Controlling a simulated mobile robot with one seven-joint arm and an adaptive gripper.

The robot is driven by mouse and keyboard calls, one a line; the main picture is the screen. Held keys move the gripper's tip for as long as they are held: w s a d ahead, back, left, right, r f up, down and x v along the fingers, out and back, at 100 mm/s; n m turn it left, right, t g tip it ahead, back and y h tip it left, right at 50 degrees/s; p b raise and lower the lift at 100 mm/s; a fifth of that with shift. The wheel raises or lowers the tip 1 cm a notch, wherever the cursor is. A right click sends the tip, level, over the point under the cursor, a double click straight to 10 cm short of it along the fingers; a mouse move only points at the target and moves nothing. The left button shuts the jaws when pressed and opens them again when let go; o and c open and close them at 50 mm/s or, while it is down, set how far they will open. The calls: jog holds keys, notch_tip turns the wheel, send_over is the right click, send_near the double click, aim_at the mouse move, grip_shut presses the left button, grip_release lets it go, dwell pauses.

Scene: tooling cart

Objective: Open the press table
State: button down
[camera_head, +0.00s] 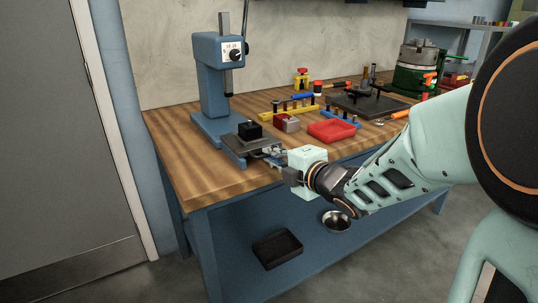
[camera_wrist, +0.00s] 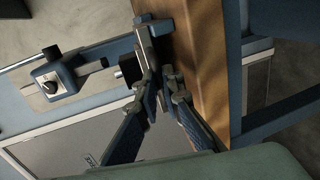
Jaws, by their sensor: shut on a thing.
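The blue press (camera_head: 213,85) stands at the left end of the wooden bench, with a dial on its head. Its table (camera_head: 262,143) is a dark grey plate carrying a black block (camera_head: 250,130), out in front of the column near the bench's front edge. My gripper (camera_head: 272,153) is at the front right side of the table, shut on its front part. In the wrist view my gripper's fingers (camera_wrist: 160,82) close at the table's edge (camera_wrist: 146,45); the press dial (camera_wrist: 50,87) is at left. The exact grip point is partly hidden by the fingers.
A red tray (camera_head: 332,131), a small red and grey block (camera_head: 286,123) and a yellow rack (camera_head: 290,113) lie right of the press. A green machine (camera_head: 414,75) stands at the far right. The lower shelf holds a dark tray (camera_head: 278,249) and a metal bowl (camera_head: 336,221).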

jog(key=shift+d, duration=0.1)
jog(key=c, duration=2.1)
grip_release()
jog(key=shift+r, duration=0.15)
jog(key=shift+o, duration=0.3)
jog(key=r, duration=0.5)
jog(key=shift+w+r, duration=0.1)
jog(key=shift+w, duration=0.1)
jog(key=o, duration=1)
jog(key=r, duration=0.3)
jog(key=shift+w+a+r, duration=0.2)
jog(key=shift+r, duration=0.15)
jog(key=shift+s+d+r, duration=0.25)
jog(key=shift+s+r, duration=0.25)
jog(key=shift+r, duration=0.2)
jog(key=c, duration=1)
jog(key=shift+f, duration=0.15)
jog(key=shift+c, duration=0.2)
